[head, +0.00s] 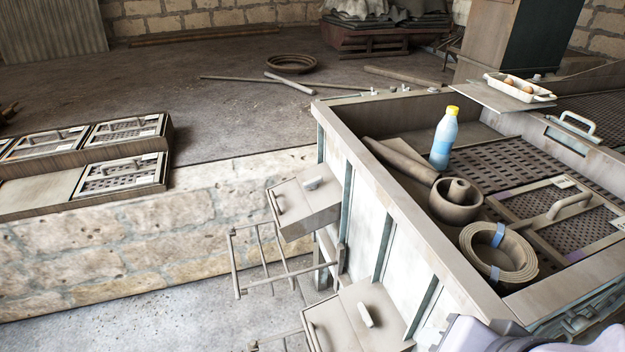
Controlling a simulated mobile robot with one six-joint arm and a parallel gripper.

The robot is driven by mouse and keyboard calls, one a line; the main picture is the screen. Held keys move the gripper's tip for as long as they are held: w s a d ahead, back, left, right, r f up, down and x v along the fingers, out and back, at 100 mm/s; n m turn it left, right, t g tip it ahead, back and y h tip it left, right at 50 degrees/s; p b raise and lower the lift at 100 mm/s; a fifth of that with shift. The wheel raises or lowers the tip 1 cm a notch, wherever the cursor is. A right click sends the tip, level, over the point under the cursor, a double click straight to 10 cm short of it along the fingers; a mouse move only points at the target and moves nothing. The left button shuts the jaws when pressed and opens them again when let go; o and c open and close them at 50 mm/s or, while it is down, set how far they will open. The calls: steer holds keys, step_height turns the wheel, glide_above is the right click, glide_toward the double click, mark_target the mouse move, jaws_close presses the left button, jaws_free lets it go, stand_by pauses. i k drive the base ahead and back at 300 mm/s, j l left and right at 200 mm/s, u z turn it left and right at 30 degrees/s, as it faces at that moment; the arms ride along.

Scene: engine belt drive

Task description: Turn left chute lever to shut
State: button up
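Two pale box-shaped chutes stick out from the side of a large machine housing. The farther chute (300,208), more to the left, has a small pale lever (312,183) on its sloping top. The nearer chute (338,322), at the bottom, carries a similar lever (366,315), which lies at a different angle in the picture. I cannot tell from this view whether either is open or shut. My gripper is not in view; only a pale part that looks like my arm shows at the bottom right edge.
The housing's rim (398,215) encloses a bottle (444,138), a coiled belt (498,252) and a round pot (457,200). Wire racks (262,260) hang below the chutes. A stone wall (150,235) stands left, bearing trays with grilles (122,175).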

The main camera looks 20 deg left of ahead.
mark_target(312, 182)
steer(key=k+j, duration=0.15)
steer(key=j, duration=0.25)
steer(key=k+j, duration=0.15)
steer(key=j, duration=0.25)
steer(key=k+j, duration=0.1)
steer(key=j, duration=0.25)
steer(key=i+j, duration=0.15)
steer(key=j, duration=0.2)
steer(key=i+j, duration=0.15)
steer(key=j, duration=0.2)
steer(key=i+j, duration=0.15)
steer(key=j, duration=0.2)
steer(key=i+j+z, duration=0.1)
steer(key=j, duration=0.25)
steer(key=i+j, duration=0.2)
steer(key=j, duration=0.15)
steer(key=i+j, duration=0.15)
steer(key=i, duration=0.5)
